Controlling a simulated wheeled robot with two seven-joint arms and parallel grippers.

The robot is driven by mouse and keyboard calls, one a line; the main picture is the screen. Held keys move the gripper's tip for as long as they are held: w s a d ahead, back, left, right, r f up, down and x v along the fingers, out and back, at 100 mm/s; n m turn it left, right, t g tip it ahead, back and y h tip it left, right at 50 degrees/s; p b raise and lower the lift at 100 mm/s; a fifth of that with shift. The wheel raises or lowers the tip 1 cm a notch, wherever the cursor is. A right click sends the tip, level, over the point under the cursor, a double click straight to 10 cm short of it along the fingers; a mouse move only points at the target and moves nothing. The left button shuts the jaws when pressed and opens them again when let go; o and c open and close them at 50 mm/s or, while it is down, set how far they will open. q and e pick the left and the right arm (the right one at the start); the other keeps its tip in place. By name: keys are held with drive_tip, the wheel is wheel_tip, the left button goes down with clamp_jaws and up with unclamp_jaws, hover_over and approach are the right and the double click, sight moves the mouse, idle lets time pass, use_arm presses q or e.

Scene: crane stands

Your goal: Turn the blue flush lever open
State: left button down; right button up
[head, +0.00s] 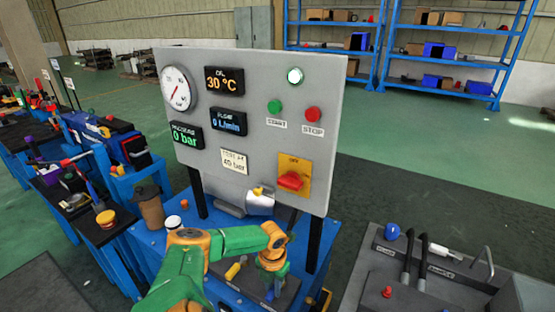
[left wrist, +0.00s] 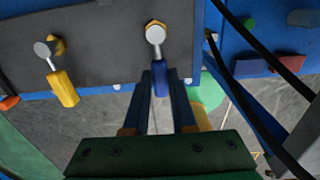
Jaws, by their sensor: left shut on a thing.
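The blue flush lever (left wrist: 160,84) hangs from a round silver pivot on a dark panel in the left wrist view. Its handle lies between the two fingers of my left gripper (left wrist: 161,78), which is shut on it. A yellow lever (left wrist: 63,88) hangs tilted to the left of it, apart from the fingers. In the head view my left gripper (head: 271,264) is down at the blue bench below the grey gauge panel, and the yellow lever (head: 233,271) shows to its left. My right gripper is not in view.
The grey gauge panel (head: 245,110) stands upright behind my left gripper, with a pressure dial, displays reading 0 bar and 0 L/min, and a red knob (head: 291,181). A brown cup (head: 150,208) stands left on the bench. A tool board (head: 420,275) is at right.

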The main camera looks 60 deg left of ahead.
sight(272, 290)
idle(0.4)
use_arm(q)
drive_tip(key=c, duration=0.7)
unclamp_jaws()
wheel_tip(272, 290, up, 7)
drive_tip(key=shift+r, duration=0.1)
drive_tip(key=shift+s, duration=0.1)
